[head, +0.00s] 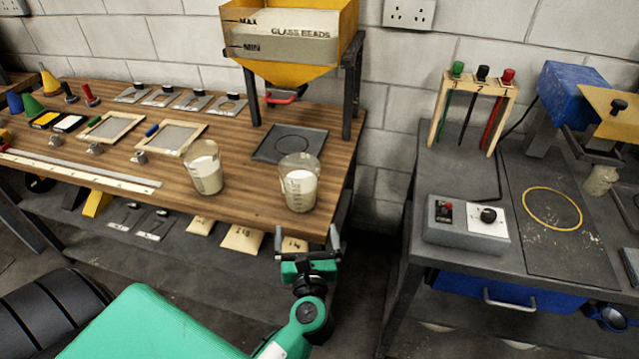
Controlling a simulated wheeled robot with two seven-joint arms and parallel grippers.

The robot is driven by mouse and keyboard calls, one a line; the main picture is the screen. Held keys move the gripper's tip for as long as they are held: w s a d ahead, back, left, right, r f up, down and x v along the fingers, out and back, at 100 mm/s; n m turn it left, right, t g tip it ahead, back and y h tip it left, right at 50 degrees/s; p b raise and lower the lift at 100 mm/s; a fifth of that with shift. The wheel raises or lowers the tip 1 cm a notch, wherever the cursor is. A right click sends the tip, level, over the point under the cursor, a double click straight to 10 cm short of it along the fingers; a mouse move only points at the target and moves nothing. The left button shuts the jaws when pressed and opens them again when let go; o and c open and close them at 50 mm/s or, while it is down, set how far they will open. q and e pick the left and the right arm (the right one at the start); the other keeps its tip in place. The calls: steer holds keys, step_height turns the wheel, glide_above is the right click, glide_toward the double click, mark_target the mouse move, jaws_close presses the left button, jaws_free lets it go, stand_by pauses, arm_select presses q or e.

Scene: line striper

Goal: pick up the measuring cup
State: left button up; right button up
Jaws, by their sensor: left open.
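Two clear measuring cups with whitish contents stand upright on the wooden bench. One measuring cup (300,184) is near the bench's right front edge. The other measuring cup (204,168) stands to its left. I cannot tell which one the task means. My left gripper (307,246) is open and empty, just in front of the bench's front right corner, nearer to me than the right cup and apart from it. My right gripper is not in view.
A yellow glass-beads hopper (290,42) stands over a dark square plate (290,145) behind the cups. A long ruler (80,170) and framed screens (180,138) lie to the left. A gap separates the bench from a grey table (440,160) holding a control box (466,222).

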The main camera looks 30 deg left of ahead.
mark_target(302, 199)
arm_select(q)
steer(key=shift+n, duration=0.5)
steer(key=x, duration=0.2)
steer(key=p+x, duration=0.1)
steer(key=x, duration=0.2)
steer(key=r+p+x, duration=0.1)
steer(key=x, duration=0.1)
steer(key=shift+a, duration=0.4)
steer(key=shift+w+a+f+p, duration=0.15)
steer(key=shift+w+a+p, duration=0.15)
steer(key=shift+w, duration=0.2)
steer(key=shift+w+a, duration=0.2)
steer(key=p+x, duration=0.2)
steer(key=x, duration=0.2)
steer(key=shift+w+a+f, duration=0.1)
steer(key=shift+w+a, duration=0.1)
steer(key=shift+w, duration=0.05)
steer(key=shift+c, duration=0.7)
steer(key=c, duration=1.1)
steer(key=shift+c, duration=0.8)
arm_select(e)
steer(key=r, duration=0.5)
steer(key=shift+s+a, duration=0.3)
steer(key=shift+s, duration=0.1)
